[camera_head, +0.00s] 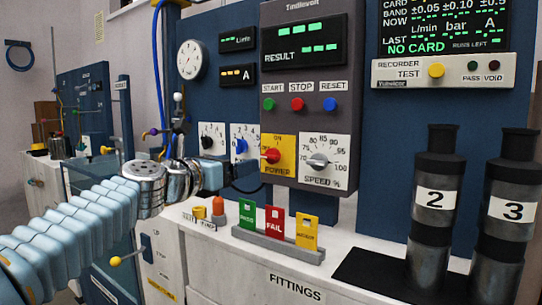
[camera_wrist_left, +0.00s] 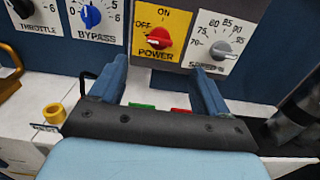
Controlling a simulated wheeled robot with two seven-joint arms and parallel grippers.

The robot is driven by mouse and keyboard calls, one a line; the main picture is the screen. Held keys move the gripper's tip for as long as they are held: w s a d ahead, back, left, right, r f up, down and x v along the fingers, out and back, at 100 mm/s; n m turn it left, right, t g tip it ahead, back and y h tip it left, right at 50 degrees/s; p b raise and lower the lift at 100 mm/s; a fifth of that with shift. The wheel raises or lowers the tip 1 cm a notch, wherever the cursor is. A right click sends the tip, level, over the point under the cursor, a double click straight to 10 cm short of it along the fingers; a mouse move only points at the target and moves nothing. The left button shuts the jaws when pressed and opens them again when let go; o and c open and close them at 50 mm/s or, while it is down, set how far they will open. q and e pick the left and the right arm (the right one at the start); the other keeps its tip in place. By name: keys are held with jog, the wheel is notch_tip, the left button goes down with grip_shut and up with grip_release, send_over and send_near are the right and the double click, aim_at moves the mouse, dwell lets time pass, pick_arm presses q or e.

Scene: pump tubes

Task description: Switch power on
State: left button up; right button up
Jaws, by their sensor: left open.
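The red power knob (camera_head: 271,156) sits on a yellow plate marked POWER on the grey control panel. It also shows in the left wrist view (camera_wrist_left: 159,38), with OFF on its left and ON above it. Its handle appears to point left, toward OFF. My left gripper (camera_head: 226,172) is in front of the panel, left of the knob in the head view. In the left wrist view my left gripper (camera_wrist_left: 160,80) is open and empty, its two blue fingers spread below the knob, apart from it. My right gripper is not in view.
The speed dial (camera_head: 318,161) is just right of the knob; the bypass dial (camera_head: 241,146) is to its left. Below stands a rack (camera_head: 278,243) of green, red and yellow cards. Dark cylinders 2 (camera_head: 436,225) and 3 (camera_head: 503,235) stand at the right.

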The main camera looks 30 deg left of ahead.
aim_at(268, 156)
pick_arm(q)
jog(key=w, duration=0.4)
jog(key=w+p, duration=0.1)
jog(key=w, duration=0.3)
jog(key=w+d+p, duration=0.1)
jog(key=w, duration=0.3)
jog(key=shift+w, duration=0.1)
jog(key=c, duration=1)
